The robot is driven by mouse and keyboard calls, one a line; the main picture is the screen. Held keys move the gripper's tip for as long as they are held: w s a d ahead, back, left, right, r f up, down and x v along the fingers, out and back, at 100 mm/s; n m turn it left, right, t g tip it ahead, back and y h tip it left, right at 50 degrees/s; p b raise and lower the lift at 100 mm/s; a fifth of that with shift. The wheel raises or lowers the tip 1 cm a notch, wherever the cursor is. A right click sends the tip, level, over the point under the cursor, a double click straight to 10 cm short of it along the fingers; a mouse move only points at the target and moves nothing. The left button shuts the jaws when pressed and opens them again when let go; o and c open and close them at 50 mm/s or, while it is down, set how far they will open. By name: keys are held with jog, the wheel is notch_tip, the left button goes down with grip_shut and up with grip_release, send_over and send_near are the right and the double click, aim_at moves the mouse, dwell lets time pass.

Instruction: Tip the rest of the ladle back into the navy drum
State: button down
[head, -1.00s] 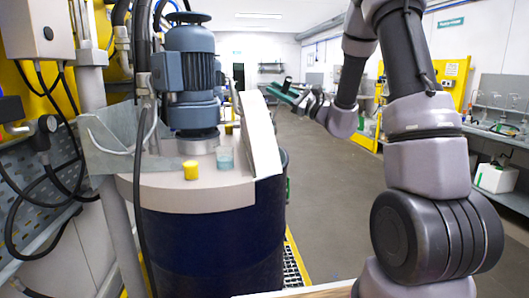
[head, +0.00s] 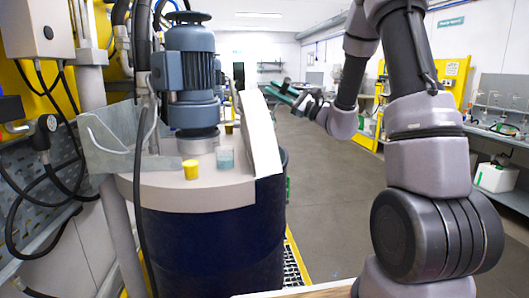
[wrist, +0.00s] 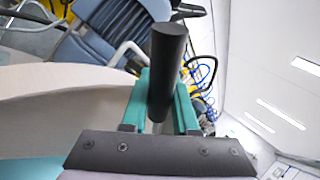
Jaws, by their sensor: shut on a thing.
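The navy drum (head: 215,245) stands left of centre in the head view, under a pale lid (head: 215,196). A white flap (head: 260,135) stands up, tilted, at the lid's right side. My gripper (head: 283,91) is just behind and right of the flap's upper part. In the wrist view, its green fingers are shut on a black cylindrical handle (wrist: 168,60), which I take as the ladle's. The ladle's bowl and its contents are hidden in both views, and so is the drum's inside.
A blue-grey motor (head: 190,70) rises from the lid. A yellow cup (head: 191,170) and a clear bluish beaker (head: 225,157) stand on the lid in front of it. Hoses and a metal bracket (head: 115,150) crowd the left. The floor (head: 335,190) to the right is clear.

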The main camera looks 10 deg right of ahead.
jog(key=shift+s+a+f+n+g+y, duration=0.2)
jog(key=shift+s+a+n+g+y, duration=0.2)
jog(key=shift+s+n, duration=0.5)
jog(key=shift+s+a+f+n+g+y, duration=0.15)
jog(key=shift+s+a+n+g+y, duration=0.35)
jog(key=shift+s+n, duration=0.35)
jog(key=shift+s+a+f+n+g+y, duration=0.25)
jog(key=shift+s+n+g, duration=0.25)
jog(key=shift+s+n, duration=0.4)
jog(key=shift+s+a+r+n+g+y, duration=0.2)
jog(key=shift+s+n+g, duration=0.2)
jog(key=shift+n, duration=0.4)
jog(key=shift+s+a+r+n+g+y, duration=0.15)
jog(key=shift+s+a+n+g, duration=0.2)
jog(key=shift+n, duration=0.4)
jog(key=shift+w+d+f, duration=0.1)
jog(key=shift+w+d, duration=0.05)
jog(key=shift+w, duration=0.05)
dwell(0.9)
